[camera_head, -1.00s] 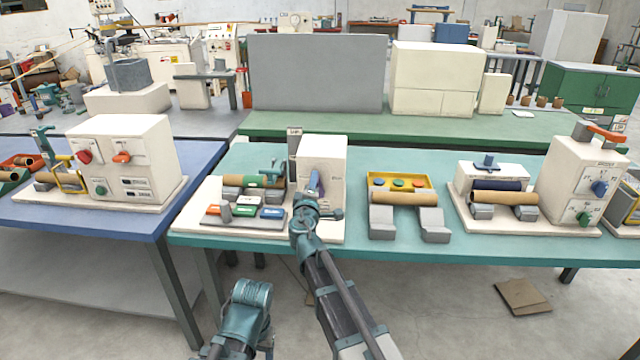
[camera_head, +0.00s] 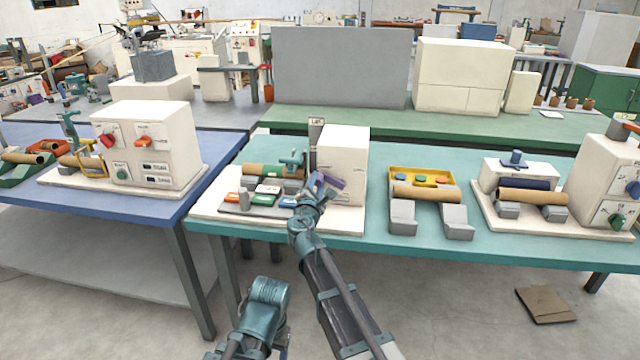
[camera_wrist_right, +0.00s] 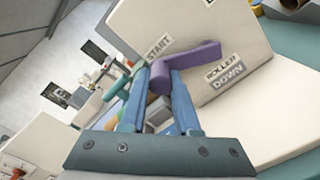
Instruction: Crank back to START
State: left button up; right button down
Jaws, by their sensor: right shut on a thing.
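The white winder box (camera_head: 345,155) stands on its white base plate on the teal table. Its purple crank (camera_head: 331,180) is on the front face; the wrist view shows the crank arm (camera_wrist_right: 195,60) between the START label (camera_wrist_right: 158,47) and the ROLLER DOWN label (camera_wrist_right: 225,76). My right gripper (camera_head: 318,182) is at the box's front left. In the wrist view its blue fingers (camera_wrist_right: 163,82) are shut on the crank's purple knob (camera_wrist_right: 160,78). My left gripper is not in view.
Left of the crank, a brown and green roll (camera_head: 275,171) and coloured blocks (camera_head: 266,190) lie on the same base plate. A yellow tray (camera_head: 425,175) with a cardboard tube in front stands to the right. A blue table with another machine (camera_head: 155,140) is at left.

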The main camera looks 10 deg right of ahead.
jog(key=shift+a+f+n+b, duration=0.2)
jog(key=shift+f+n+b, duration=0.2)
jog(key=shift+n, duration=0.5)
jog(key=shift+f, duration=0.1)
jog(key=c, duration=0.6)
grip_release()
jog(key=shift+c, duration=0.2)
